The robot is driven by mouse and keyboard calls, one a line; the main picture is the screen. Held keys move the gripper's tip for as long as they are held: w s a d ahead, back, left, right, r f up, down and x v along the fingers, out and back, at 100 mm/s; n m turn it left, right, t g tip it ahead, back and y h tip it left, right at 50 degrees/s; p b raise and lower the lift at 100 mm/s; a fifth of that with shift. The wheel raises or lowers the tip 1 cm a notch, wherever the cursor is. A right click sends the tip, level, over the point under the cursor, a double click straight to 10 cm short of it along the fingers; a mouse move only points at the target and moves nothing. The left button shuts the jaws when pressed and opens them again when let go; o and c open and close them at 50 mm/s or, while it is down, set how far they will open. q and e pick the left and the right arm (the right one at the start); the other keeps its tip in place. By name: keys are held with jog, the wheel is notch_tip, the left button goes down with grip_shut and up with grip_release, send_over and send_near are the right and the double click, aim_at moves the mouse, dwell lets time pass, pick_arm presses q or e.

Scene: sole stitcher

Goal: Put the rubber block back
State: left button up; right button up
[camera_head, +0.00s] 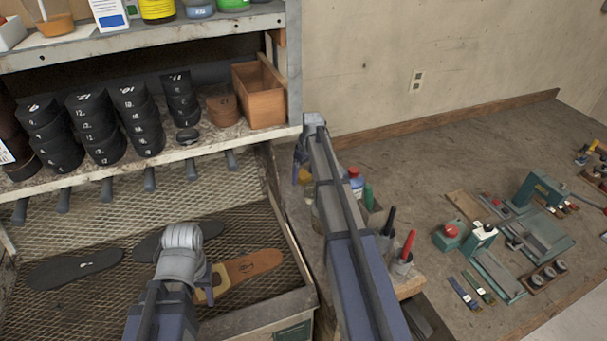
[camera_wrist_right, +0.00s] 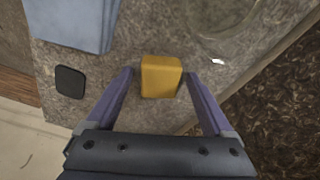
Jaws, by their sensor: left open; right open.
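The rubber block appears to be a small yellow-orange block (camera_wrist_right: 161,78) on a grey speckled surface in the right wrist view. My right gripper (camera_wrist_right: 159,75) is open, with one finger on each side of the block. A narrow gap shows at the left finger; the right finger is very near the block, and I cannot tell whether it touches. In the head view my right arm reaches up beside the shelf post, and its fingertips are mostly hidden. My left gripper (camera_head: 205,280) is open above the mesh tray, partly hidden by its own wrist.
The mesh tray (camera_head: 80,290) holds dark soles (camera_head: 75,268) and a brown sole (camera_head: 250,267). Stacks of black numbered pieces (camera_head: 95,125) and a wooden box (camera_head: 258,95) stand on the shelf. Bottles and tools (camera_head: 405,250) crowd the bench edge. A green machine (camera_head: 535,230) stands farther right.

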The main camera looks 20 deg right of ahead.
notch_tip(320, 180, up, 12)
jog(key=s+p, duration=0.1)
jog(key=p, duration=1)
jog(key=shift+s+d+p, duration=0.3)
jog(key=shift+s+p, duration=0.1)
jog(key=shift+s, duration=0.1)
